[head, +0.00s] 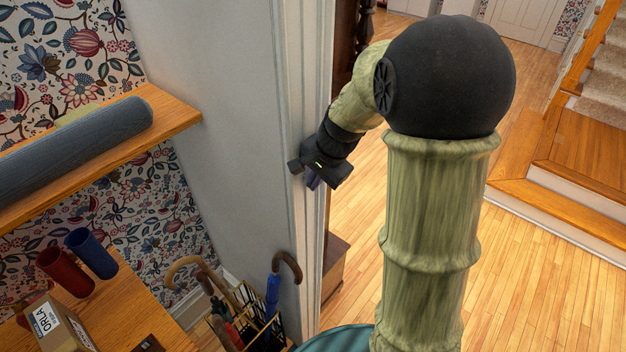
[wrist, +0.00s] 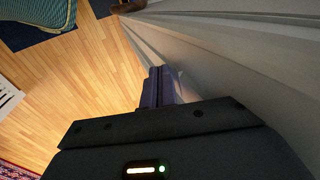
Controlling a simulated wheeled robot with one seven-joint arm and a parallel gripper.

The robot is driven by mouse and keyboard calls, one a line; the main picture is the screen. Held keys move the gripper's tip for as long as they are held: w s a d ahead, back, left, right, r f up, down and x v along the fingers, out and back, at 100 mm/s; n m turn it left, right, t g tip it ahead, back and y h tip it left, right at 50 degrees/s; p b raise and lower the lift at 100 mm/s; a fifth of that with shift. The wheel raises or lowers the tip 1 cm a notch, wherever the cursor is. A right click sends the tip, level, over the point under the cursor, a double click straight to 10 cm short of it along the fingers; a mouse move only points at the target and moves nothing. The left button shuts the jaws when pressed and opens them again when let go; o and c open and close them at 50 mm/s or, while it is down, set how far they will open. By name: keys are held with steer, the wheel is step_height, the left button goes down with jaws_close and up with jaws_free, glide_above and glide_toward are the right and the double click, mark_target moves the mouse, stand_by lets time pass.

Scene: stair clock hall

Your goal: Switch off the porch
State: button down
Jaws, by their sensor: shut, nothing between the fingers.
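No porch switch or label can be made out in either view. My gripper (head: 313,182) is beside the white door trim (head: 312,60) at the end of the pale wall, and the wrist hides part of the trim. In the wrist view, the purple fingers of my gripper (wrist: 160,86) are together with nothing between them. They point along the white trim, very close to it; whether they touch it I cannot tell.
A wooden shelf (head: 182,112) with a rolled grey mat (head: 75,150) juts out at left. Below are a table with red (head: 65,272) and blue (head: 91,253) cylinders, and an umbrella stand (head: 262,335). Stairs (head: 600,85) rise at right; wooden floor (head: 560,270) is clear.

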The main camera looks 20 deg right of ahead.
steer(key=shift+r+p, duration=0.3)
steer(key=shift+r, duration=0.25)
steer(key=s+d+r+b, duration=0.2)
steer(key=s+d+r, duration=0.2)
steer(key=r, duration=0.5)
steer(key=shift+s+r+b, duration=0.25)
steer(key=shift+s+b, duration=0.05)
steer(key=shift+s, duration=0.6)
steer(key=shift+s, duration=0.15)
